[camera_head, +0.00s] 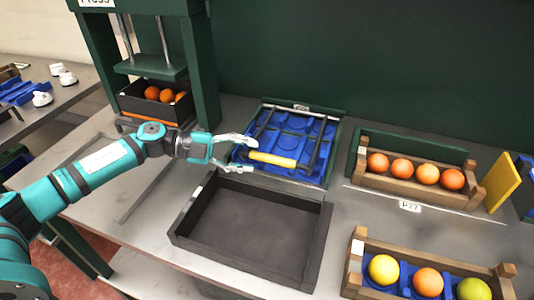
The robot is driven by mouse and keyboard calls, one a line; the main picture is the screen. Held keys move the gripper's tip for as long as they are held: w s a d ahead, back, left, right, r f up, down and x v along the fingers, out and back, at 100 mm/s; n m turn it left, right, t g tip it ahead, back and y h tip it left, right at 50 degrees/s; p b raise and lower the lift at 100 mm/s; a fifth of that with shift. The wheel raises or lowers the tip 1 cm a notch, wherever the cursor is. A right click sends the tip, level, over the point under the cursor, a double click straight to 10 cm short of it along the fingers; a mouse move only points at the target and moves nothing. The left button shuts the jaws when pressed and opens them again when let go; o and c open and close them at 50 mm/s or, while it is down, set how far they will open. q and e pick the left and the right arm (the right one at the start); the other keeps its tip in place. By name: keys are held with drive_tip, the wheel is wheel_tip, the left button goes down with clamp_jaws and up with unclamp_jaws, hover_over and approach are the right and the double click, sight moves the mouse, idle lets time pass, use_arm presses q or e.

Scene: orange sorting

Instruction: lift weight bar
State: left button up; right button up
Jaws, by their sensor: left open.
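The weight bar appears as a black frame (262,122) with a yellow handle (272,159) along its front. It lies over a blue moulded tray (313,128) at the centre back of the bench. My left gripper (251,155) reaches in from the left and is open. Its pale fingers are spread at the left end of the yellow handle, one behind it and one in front. I cannot tell whether they touch it. My right gripper is not in view.
An empty dark tray (325,245) stands in front of the bar. A press (205,60) with a crate of oranges (135,104) is at back left. Wooden crates of fruit (375,184) (365,270) stand at right, near a yellow panel (503,182).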

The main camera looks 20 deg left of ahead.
sight(256, 157)
use_arm(q)
drive_tip(key=x, duration=0.5)
drive_tip(key=shift+w+d+p, duration=0.1)
drive_tip(key=shift+d+p, duration=0.05)
drive_tip(key=shift+p, duration=0.25)
drive_tip(key=shift+f, duration=0.1)
clamp_jaws()
